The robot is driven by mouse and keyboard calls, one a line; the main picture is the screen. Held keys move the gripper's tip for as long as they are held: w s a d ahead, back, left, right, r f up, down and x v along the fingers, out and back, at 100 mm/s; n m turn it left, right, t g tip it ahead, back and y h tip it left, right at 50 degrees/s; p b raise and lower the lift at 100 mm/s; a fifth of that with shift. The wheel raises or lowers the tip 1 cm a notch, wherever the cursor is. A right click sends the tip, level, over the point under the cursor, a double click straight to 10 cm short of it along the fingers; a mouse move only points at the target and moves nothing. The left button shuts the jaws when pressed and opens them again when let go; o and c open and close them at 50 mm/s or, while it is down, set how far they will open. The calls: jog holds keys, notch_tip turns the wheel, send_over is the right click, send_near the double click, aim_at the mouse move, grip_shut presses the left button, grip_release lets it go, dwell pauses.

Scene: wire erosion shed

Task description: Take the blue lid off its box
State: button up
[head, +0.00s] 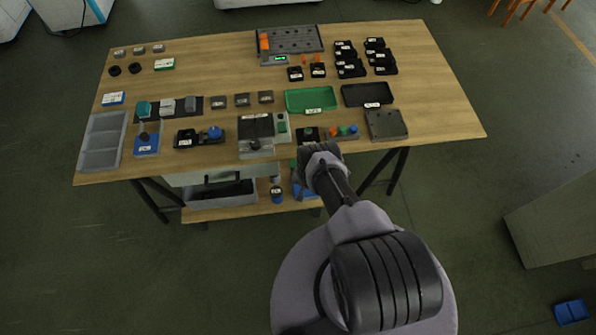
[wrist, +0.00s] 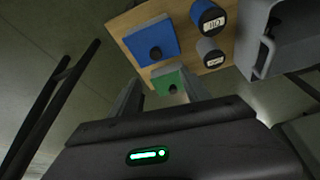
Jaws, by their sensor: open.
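The blue lid (wrist: 151,38) has a black round knob and sits on its box on the low shelf, in the upper middle of the wrist view. In the head view a blue part of it (head: 300,191) shows under the table, partly hidden by my arm. A green lid (wrist: 168,86), also with a black knob, lies nearer my gripper. My gripper (wrist: 161,80) is open and empty, with its fingers either side of the green-lidded box in the picture. The blue lid is beyond the fingertips, apart from them. My fingertips are hidden in the head view.
Two labelled cans (wrist: 207,18) stand beside the blue-lidded box on the wooden shelf (wrist: 130,18). The table (head: 440,110) above carries many parts and trays. Dark table legs (head: 384,172) flank the shelf.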

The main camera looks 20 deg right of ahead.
jog(key=b+x, duration=0.3)
jog(key=b, duration=0.1)
jog(key=b+x, duration=0.8)
jog(key=shift+s+d+f, duration=0.1)
jog(key=shift+s, duration=0.3)
jog(key=b+x, duration=0.4)
jog(key=b, duration=0.1)
jog(key=b+x, duration=0.2)
jog(key=b, duration=0.1)
jog(key=shift+d, duration=0.4)
grip_shut()
